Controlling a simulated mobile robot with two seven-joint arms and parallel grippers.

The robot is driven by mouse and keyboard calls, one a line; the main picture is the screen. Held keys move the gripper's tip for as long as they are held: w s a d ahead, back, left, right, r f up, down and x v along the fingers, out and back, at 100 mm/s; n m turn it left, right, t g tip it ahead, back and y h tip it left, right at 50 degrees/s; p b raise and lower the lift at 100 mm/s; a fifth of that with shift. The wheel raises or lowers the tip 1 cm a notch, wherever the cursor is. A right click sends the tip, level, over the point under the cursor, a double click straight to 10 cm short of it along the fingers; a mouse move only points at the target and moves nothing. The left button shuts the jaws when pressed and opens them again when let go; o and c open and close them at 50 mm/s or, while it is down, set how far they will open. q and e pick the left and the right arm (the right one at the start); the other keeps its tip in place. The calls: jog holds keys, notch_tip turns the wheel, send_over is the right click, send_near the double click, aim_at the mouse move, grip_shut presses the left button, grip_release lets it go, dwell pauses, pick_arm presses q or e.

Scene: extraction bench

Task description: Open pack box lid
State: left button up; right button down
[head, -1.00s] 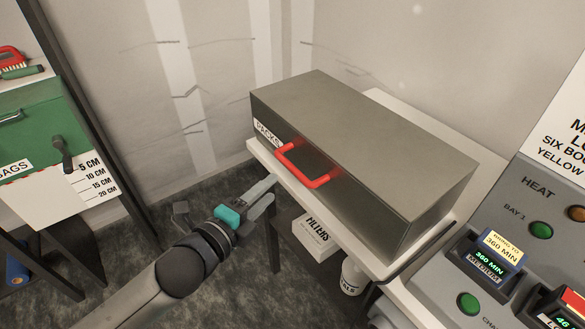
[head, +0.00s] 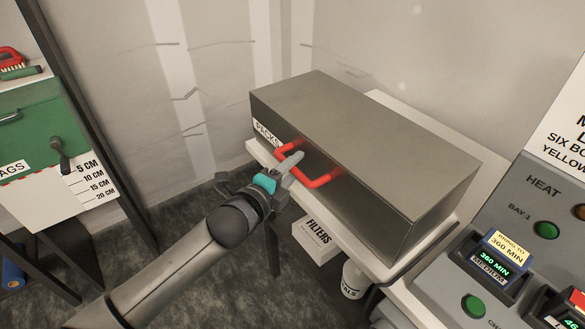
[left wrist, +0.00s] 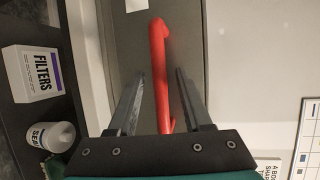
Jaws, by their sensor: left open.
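The pack box (head: 360,150) is a long grey metal box with a flat lid, shut, on a white table. A red bar handle (head: 318,181) is on its front, beside a white label reading PACKS (head: 266,134). My left gripper (head: 289,168) is at the handle, its fingers covering part of it. In the left wrist view the red handle (left wrist: 159,75) runs between the two open fingers (left wrist: 160,100), with gaps on both sides; it is not clamped. My right gripper is not in view.
Below the table are a white FILTERS box (head: 317,239) and a white tub (head: 353,279). A grey HEAT panel (head: 450,285) with green buttons stands at the right. A green cabinet (head: 45,125) is at the left. The white table edge (head: 340,235) runs under the box front.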

pick_arm(q)
grip_shut()
dwell(1.4)
